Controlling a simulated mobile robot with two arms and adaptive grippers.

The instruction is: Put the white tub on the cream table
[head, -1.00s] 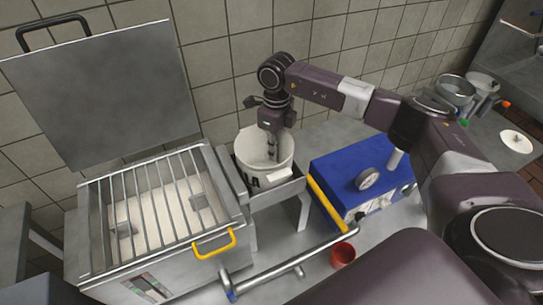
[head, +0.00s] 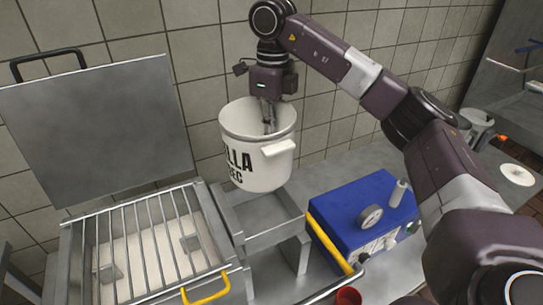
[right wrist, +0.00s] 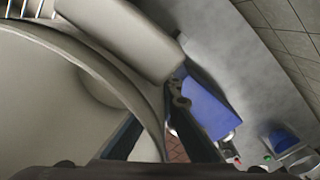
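The white tub (head: 258,165), with dark lettering on its front and a block-like handle on its right side, hangs upright above a metal tray stand (head: 262,237). My right gripper (head: 268,122) reaches down at the tub's mouth and is shut on its wall, though the fingertips are partly hidden. In the right wrist view the tub's rim (right wrist: 135,75) passes between the dark fingers (right wrist: 165,135). My left gripper is out of view. I cannot tell which surface is the cream table.
A metal machine with a barred grille (head: 155,240), a raised lid (head: 100,130) and a yellow handle (head: 207,290) stands left. A red cup (head: 347,296) is at the front. The tiled wall is behind.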

